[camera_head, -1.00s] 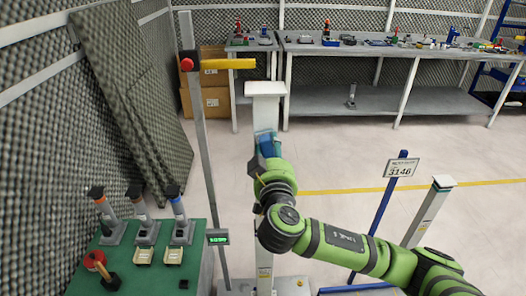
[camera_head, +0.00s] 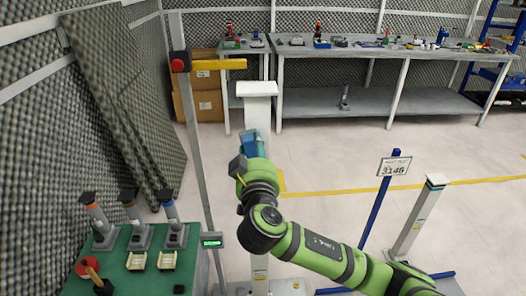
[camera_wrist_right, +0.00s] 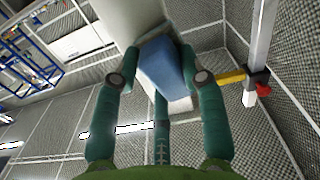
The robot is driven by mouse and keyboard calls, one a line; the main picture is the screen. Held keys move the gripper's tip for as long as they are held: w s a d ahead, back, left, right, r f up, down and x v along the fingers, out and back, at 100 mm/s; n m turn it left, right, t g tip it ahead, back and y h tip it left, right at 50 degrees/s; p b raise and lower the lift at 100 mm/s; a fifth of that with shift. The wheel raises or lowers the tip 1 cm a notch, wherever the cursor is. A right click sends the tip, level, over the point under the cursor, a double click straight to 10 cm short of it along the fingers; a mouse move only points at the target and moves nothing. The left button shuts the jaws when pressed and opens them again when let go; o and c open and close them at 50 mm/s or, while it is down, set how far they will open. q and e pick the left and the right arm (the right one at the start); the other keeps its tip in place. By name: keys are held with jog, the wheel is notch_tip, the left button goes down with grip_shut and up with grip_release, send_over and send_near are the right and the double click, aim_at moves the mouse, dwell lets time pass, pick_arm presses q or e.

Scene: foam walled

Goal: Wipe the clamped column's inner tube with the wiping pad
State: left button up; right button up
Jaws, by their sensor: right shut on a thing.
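The clamped column (camera_head: 258,110) stands upright and pale at the centre of the head view. A yellow clamp arm (camera_head: 222,64) reaches towards its top from a grey post. My right gripper (camera_head: 249,150) is in front of the column's upper part, below its cap. It is shut on the blue wiping pad (camera_head: 247,140). In the right wrist view the pad (camera_wrist_right: 161,66) sits between the green fingers, with the pale column (camera_wrist_right: 125,18) behind it. I cannot tell whether the pad touches the column. An inner tube cannot be made out. My left gripper is out of view.
A green table (camera_head: 140,282) with several small devices stands at the lower left. A second pale column (camera_head: 418,220) and a blue post with a number sign (camera_head: 394,166) stand to the right. A grey workbench (camera_head: 340,50) is at the back. Open floor lies between.

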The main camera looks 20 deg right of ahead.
dwell(0.3)
jog(key=shift+p+v, duration=0.3)
jog(key=shift+v, duration=2.65)
jog(key=shift+s+a, duration=0.1)
jog(key=shift+v, duration=1.4)
